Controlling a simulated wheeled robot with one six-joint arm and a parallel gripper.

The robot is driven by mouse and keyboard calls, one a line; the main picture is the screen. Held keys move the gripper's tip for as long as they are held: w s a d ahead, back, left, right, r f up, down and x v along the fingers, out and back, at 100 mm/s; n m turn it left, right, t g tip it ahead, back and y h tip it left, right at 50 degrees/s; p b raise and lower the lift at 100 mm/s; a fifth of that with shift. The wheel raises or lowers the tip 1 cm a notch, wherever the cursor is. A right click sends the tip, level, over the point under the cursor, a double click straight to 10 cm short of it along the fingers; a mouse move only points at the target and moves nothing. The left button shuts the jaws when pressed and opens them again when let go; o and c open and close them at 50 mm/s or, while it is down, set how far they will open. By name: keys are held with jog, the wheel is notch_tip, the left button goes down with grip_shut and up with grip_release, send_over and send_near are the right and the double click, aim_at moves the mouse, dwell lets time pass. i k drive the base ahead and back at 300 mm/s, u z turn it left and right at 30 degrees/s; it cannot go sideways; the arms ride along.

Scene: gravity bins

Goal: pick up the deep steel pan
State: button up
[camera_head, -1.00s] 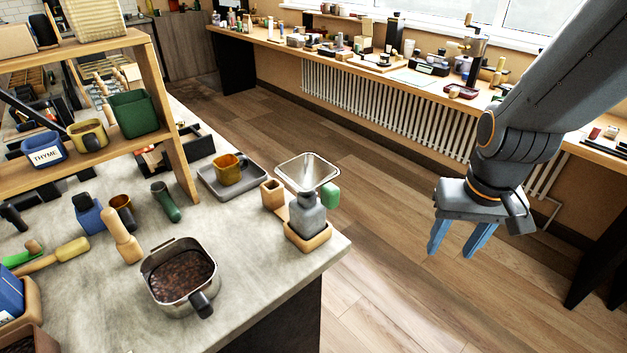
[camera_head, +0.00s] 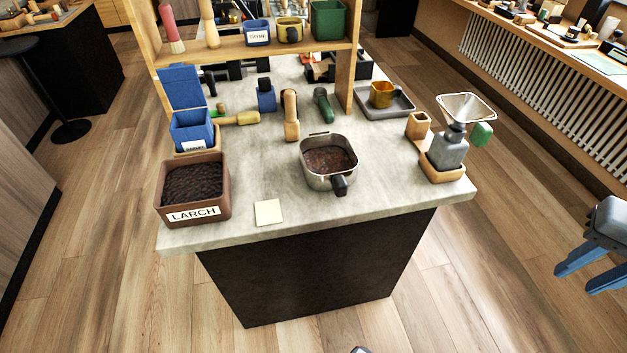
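The deep steel pan (camera_head: 316,181) stands upright on the grey counter, right of centre near the front edge. It holds dark brown grainy stuff, and its short black handle (camera_head: 340,186) points toward the front edge. My gripper (camera_head: 583,277) is at the far right of the view, over the floor and well apart from the counter. Its two blue fingers are spread and nothing shows between them. The right part of my gripper is cut off by the picture edge.
Left of the pan are a pale square card (camera_head: 268,212) and a brown bin labelled LARCH (camera_head: 193,214). Right is a grinder with a funnel (camera_head: 450,150) on a wooden base. Behind stand wooden and green-handled tools (camera_head: 291,115), a grey tray (camera_head: 398,110) and a shelf (camera_head: 260,53).

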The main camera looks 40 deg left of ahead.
aim_at(328, 161)
jog(key=z, duration=0.3)
jog(key=i, duration=0.55)
jog(key=u, duration=4.25)
jog(key=k, duration=0.95)
jog(key=z, duration=1.1)
